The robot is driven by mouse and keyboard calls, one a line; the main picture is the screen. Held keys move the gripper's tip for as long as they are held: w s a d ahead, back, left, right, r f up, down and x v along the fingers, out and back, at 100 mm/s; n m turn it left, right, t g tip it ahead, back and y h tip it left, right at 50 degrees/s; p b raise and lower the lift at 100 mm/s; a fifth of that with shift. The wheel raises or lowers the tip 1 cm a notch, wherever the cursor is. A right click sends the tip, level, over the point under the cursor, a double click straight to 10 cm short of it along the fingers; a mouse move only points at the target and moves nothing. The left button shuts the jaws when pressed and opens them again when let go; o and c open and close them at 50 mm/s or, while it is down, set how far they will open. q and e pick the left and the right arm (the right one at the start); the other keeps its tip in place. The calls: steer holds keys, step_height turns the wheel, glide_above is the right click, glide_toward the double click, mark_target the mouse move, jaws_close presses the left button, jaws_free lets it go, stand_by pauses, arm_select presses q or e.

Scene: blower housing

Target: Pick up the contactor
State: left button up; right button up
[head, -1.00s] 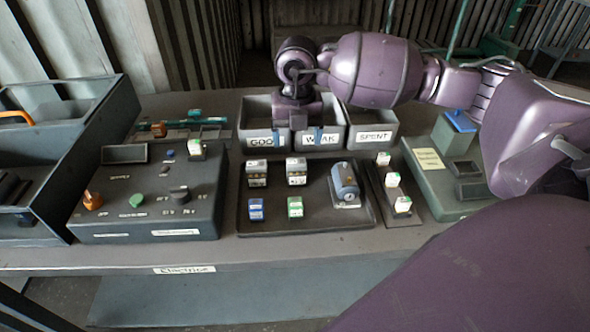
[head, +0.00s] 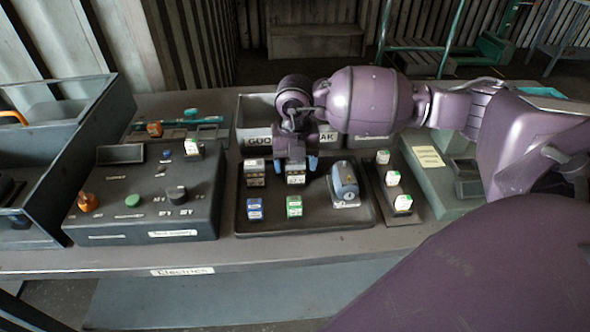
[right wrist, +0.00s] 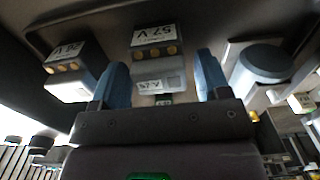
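Two grey block-shaped parts with white labels, which look like contactors, stand upright in the dark tray (head: 305,220). The right block (head: 295,179) reads "57 V" in the right wrist view (right wrist: 157,62). I cannot tell from a name which is meant. My right gripper (head: 297,163) is open and empty, pointing down over the right block. Its blue fingers appear either side of that block in the wrist view; contact is not visible. My left gripper is not in view.
The tray also holds a blue block (head: 255,209), a green block (head: 294,206) and a grey-blue cylindrical part (head: 344,184) close to the right finger. Labelled bins (head: 257,125) stand behind. A control box (head: 150,200) is left; a strip (head: 391,190) with white-topped parts is right.

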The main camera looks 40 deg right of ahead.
steer(key=c, duration=0.7)
